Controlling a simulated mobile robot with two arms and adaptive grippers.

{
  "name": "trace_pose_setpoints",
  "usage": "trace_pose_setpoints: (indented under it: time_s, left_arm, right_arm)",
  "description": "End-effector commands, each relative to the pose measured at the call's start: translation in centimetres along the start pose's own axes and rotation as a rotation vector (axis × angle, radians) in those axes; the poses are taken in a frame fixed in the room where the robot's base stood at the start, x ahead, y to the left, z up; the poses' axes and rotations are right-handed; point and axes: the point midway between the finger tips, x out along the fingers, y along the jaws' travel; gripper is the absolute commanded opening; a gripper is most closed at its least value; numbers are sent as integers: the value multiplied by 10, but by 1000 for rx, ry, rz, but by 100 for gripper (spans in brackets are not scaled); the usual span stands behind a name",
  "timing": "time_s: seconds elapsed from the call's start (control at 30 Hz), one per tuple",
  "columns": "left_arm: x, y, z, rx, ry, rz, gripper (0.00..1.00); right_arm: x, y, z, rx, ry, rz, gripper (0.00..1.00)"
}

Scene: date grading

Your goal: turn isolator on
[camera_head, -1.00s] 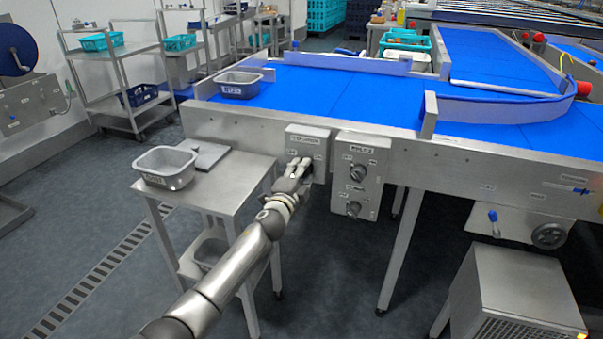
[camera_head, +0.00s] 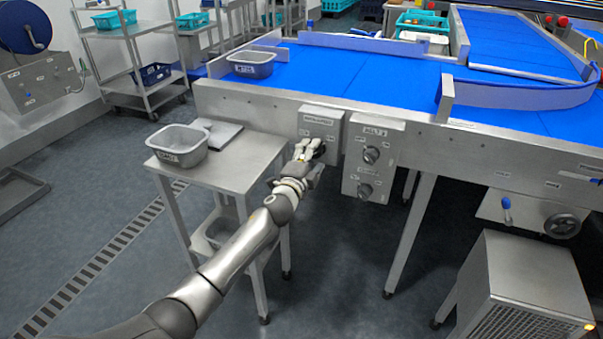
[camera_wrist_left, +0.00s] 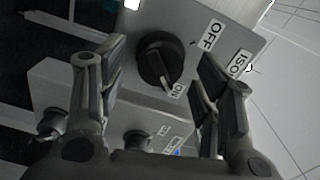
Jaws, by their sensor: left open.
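The isolator box (camera_head: 320,123) is a grey box on the side of the conveyor frame, with a label on top and a dark rotary knob partly hidden by my left gripper (camera_head: 308,151). In the left wrist view the black isolator knob (camera_wrist_left: 160,62) sits between the spread fingers of my left gripper (camera_wrist_left: 160,85), with no clear contact. An OFF label (camera_wrist_left: 211,34) and an ON label (camera_wrist_left: 177,89) are beside it. The knob's pale pointer mark lies toward the ON label. My right gripper is not in view.
The Belt 2 control box (camera_head: 373,160) with two knobs hangs just right of the isolator. A steel side table (camera_head: 235,165) with a grey tub (camera_head: 177,146) stands left of my arm. A floor cabinet (camera_head: 530,290) and a handwheel (camera_head: 562,225) are at the right.

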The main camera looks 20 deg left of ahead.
Motion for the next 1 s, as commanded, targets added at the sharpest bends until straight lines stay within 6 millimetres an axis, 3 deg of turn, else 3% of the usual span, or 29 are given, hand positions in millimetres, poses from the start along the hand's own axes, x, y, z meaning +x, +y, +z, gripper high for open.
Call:
trace_pose_setpoints:
  time_s: [0.6,1.0]
  left_arm:
    - [-89,2,0,0,2,3,60]
    - [-102,1,0,0,1,2,60]
  right_arm:
    - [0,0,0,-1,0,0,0]
    - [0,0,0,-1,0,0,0]
